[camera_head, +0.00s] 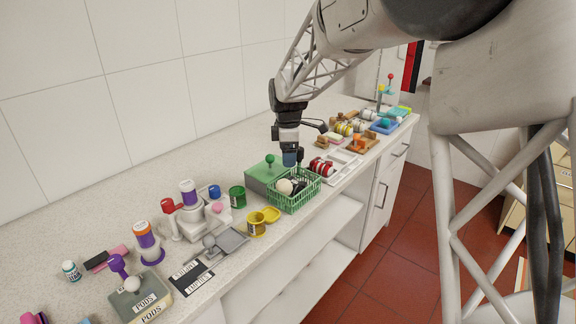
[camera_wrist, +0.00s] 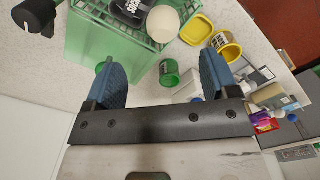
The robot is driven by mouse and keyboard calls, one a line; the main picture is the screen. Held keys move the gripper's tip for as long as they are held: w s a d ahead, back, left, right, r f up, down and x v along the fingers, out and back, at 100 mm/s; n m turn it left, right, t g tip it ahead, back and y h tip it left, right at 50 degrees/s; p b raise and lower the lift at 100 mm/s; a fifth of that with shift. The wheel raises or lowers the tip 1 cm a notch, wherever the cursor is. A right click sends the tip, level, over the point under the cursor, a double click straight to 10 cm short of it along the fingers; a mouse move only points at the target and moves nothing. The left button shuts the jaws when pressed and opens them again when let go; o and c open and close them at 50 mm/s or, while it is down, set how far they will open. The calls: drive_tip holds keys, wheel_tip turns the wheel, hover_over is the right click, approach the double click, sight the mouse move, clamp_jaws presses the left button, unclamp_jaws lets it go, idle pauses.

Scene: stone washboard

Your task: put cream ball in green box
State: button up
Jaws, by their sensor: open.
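A cream ball (camera_head: 284,187) lies in the green slatted basket (camera_head: 296,203), beside a dark object. It also shows in the wrist view (camera_wrist: 163,24), next to a black labelled item (camera_wrist: 131,9). A solid green box (camera_head: 260,178) with a green knob (camera_head: 270,159) stands left of the basket; its green surface shows in the wrist view (camera_wrist: 88,45). The box's inside is hidden. My gripper (camera_head: 291,160) is above the basket and box area, pointing down. In the wrist view my gripper (camera_wrist: 161,80) has its blue fingers wide apart with nothing held between them.
A green cup (camera_head: 237,197), yellow cup (camera_head: 256,224) and yellow lid (camera_head: 271,214) stand just left of the basket. A white tray (camera_head: 345,165) with red-rimmed items is on the right. Another pale ball (camera_head: 132,284) sits on the pods box (camera_head: 143,299). The counter's front edge is close.

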drive_tip(key=shift+r, duration=1.3)
drive_tip(key=s+d+r+m, duration=0.2)
drive_tip(key=s+d+m, duration=0.1)
drive_tip(key=s, duration=0.5)
drive_tip(key=s+d+r+m+t, duration=0.15)
drive_tip(key=s+m, duration=0.25)
drive_tip(key=s, duration=0.4)
drive_tip(key=s+d+r+m, duration=0.3)
drive_tip(key=s+d, duration=0.1)
drive_tip(key=s, duration=0.4)
drive_tip(key=s+d+f+m, duration=0.1)
drive_tip(key=s+m, duration=0.1)
drive_tip(key=s, duration=0.4)
drive_tip(key=s+d+f+m, duration=0.1)
drive_tip(key=s+f+m, duration=0.1)
drive_tip(key=s, duration=0.5)
drive_tip(key=s+d+f+m+t, duration=0.1)
drive_tip(key=s+m, duration=0.3)
drive_tip(key=s, duration=0.3)
drive_tip(key=shift+s+f, duration=0.15)
drive_tip(key=shift+f, duration=0.05)
drive_tip(key=shift+d, duration=0.1)
